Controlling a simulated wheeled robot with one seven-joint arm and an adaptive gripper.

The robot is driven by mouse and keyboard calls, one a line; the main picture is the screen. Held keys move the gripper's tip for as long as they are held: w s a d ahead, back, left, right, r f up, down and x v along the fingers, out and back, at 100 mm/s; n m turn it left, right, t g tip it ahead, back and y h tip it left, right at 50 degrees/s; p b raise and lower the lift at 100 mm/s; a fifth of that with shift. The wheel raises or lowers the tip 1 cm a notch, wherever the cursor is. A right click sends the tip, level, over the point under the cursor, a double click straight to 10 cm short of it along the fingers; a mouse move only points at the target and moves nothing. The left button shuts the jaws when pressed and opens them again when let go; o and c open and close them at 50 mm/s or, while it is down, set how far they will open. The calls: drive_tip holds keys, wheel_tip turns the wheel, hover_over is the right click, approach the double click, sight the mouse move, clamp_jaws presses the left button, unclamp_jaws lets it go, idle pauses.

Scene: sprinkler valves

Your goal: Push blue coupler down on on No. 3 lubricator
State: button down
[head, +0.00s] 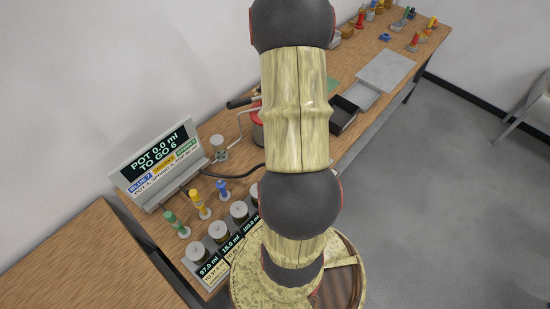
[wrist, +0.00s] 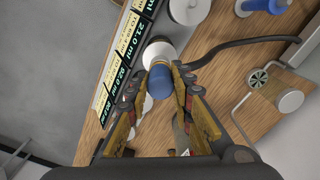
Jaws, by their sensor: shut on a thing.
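In the wrist view my gripper (wrist: 162,72) is shut on a blue coupler (wrist: 160,84), with one finger on each side. Just beyond the coupler is a pale round lubricator top (wrist: 157,51), beside a display reading about 21.0 ml (wrist: 126,38). The coupler overlaps this top in the picture; I cannot tell whether they touch. The lubricator's number is not readable. In the head view my arm hides the gripper and the held coupler. Other lubricators (head: 199,251) stand in a row there behind displays.
Green (head: 176,223), yellow (head: 199,204) and blue (head: 222,188) pieces stand behind the row. A sign (head: 157,160) reads POT 0.0 ml, TO GO 6. A dark hose (wrist: 238,43) and a bent metal handle (wrist: 240,119) lie right of my gripper in the wrist view.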

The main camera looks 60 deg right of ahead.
drive_tip(key=shift+f+b, duration=0.85)
drive_tip(key=shift+f, duration=0.4)
drive_tip(key=c, duration=1.5)
unclamp_jaws()
drive_tip(key=shift+r, duration=0.1)
drive_tip(key=shift+r+p, duration=1.7)
drive_tip(key=shift+r, duration=0.7)
wheel_tip(320, 180, up, 8)
drive_tip(key=p, duration=0.5)
drive_tip(key=shift+r+p, duration=0.1)
drive_tip(key=shift+p, duration=0.2)
